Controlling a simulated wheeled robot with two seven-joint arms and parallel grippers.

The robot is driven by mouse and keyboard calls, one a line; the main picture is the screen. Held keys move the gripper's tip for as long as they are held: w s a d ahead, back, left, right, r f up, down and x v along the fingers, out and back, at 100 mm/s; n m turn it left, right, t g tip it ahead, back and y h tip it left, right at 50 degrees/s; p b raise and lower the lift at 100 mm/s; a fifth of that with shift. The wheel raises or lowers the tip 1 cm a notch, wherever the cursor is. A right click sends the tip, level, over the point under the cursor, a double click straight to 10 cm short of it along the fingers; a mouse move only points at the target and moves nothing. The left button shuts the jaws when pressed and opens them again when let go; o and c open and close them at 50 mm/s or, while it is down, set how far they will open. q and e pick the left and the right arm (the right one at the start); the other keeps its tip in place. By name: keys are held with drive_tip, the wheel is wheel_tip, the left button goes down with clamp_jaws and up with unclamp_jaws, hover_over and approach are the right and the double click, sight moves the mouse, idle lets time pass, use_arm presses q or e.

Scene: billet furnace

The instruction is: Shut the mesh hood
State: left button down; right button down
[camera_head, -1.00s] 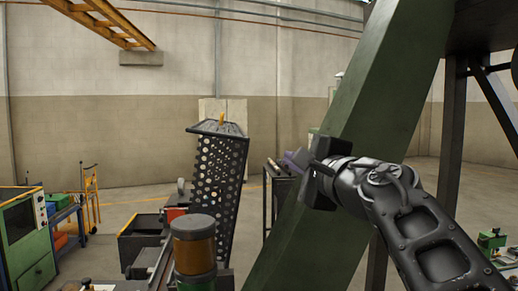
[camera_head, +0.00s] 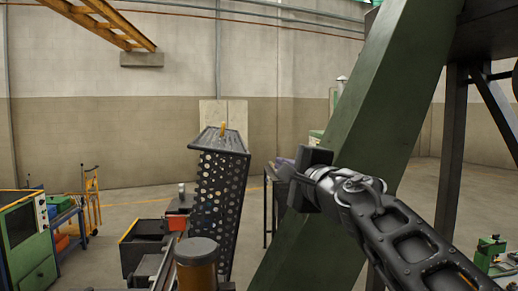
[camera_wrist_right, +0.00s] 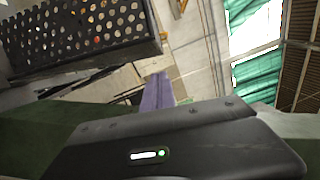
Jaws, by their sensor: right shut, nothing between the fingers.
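The mesh hood (camera_head: 219,190) is a dark perforated metal cover standing raised, left of centre in the head view. A small orange handle (camera_head: 223,128) sticks up at its top edge. The hood also shows at the upper left of the right wrist view (camera_wrist_right: 85,32). My right gripper (camera_head: 296,172) is to the right of the hood, in front of the green beam and apart from the hood. It is shut and empty; its purplish fingers show partly in the head view and in the right wrist view (camera_wrist_right: 158,92). My left gripper is out of view.
A thick green slanted beam (camera_head: 385,110) stands close behind my right arm. An amber and grey cylinder (camera_head: 197,268) is in front of the hood. A dark open bin (camera_head: 143,247) and a green cabinet (camera_head: 25,240) are at left. Open floor lies between them.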

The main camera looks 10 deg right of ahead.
drive_tip(key=w+a+p, duration=0.2)
drive_tip(key=w+a, duration=0.2)
drive_tip(key=a, duration=0.1)
drive_tip(key=shift+r+p, duration=0.4)
drive_tip(key=shift+a, duration=0.1)
